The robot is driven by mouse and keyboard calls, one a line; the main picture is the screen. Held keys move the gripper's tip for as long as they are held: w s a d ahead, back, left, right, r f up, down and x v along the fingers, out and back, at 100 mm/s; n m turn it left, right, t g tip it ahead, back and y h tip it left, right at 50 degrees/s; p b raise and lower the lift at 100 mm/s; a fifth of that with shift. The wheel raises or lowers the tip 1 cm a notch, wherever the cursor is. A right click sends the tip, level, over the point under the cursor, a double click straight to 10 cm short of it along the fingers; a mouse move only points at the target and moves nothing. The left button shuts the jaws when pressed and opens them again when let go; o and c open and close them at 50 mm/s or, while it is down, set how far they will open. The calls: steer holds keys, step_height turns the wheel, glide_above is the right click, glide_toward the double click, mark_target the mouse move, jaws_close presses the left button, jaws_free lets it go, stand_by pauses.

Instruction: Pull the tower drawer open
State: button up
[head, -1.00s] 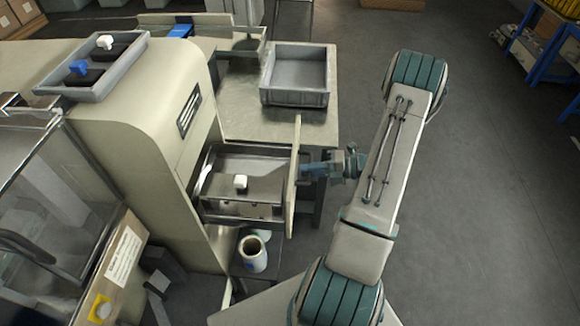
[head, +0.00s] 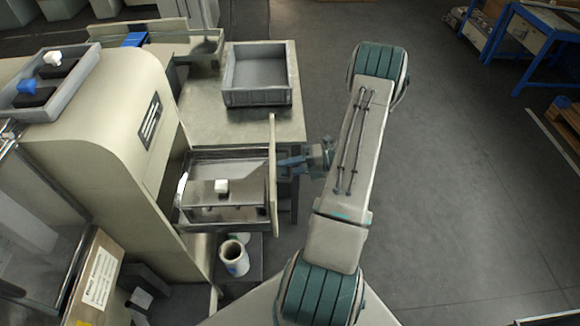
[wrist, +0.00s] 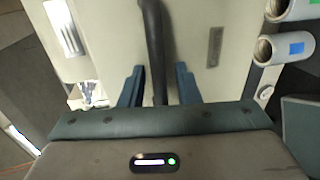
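The tower drawer stands well out of the cream tower (head: 110,115), its pale front panel (head: 272,180) facing right. A small white block (head: 222,186) sits on the metal box inside the drawer. My gripper (head: 295,162) is at the outer side of the front panel. In the wrist view, its two blue fingers (wrist: 158,88) stand on either side of the dark vertical drawer handle (wrist: 152,40). A narrow gap shows beside the handle there, but the drawer moves with the gripper. The finger contact itself is not clear to see.
A grey empty bin (head: 257,97) stands on the table (head: 200,118) behind the drawer. A white roll (head: 235,258) stands below the drawer. A grey tray (head: 45,100) lies on top of the tower. The floor on the right (head: 450,200) is clear.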

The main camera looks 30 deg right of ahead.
steer(key=shift+d, duration=0.1)
steer(key=b+v, duration=0.2)
steer(key=v, duration=1.1)
steer(key=shift+s+d, duration=0.25)
steer(key=shift+s, duration=0.1)
steer(key=shift+a+r, duration=0.1)
steer(key=w+a+r+n+g+h, duration=0.1)
steer(key=a+r+n+g+h, duration=0.1)
steer(key=a+r+n+g, duration=0.4)
steer(key=w+a+r+n+g+h, duration=0.2)
steer(key=a+r+n, duration=0.4)
steer(key=a+n, duration=0.5)
steer(key=s+a+r+n+t+h, duration=0.1)
steer(key=s+a+r+n+h, duration=0.2)
steer(key=n, duration=0.9)
steer(key=s+a+r+n+t+h, duration=0.2)
steer(key=s+a+r+n+h, duration=0.2)
steer(key=a+n, duration=0.6)
steer(key=s+n+h, duration=0.2)
steer(key=n, duration=0.1)
steer(key=shift+s+a+r, duration=0.2)
steer(key=shift+r, duration=0.1)
steer(key=shift+d, duration=0.1)
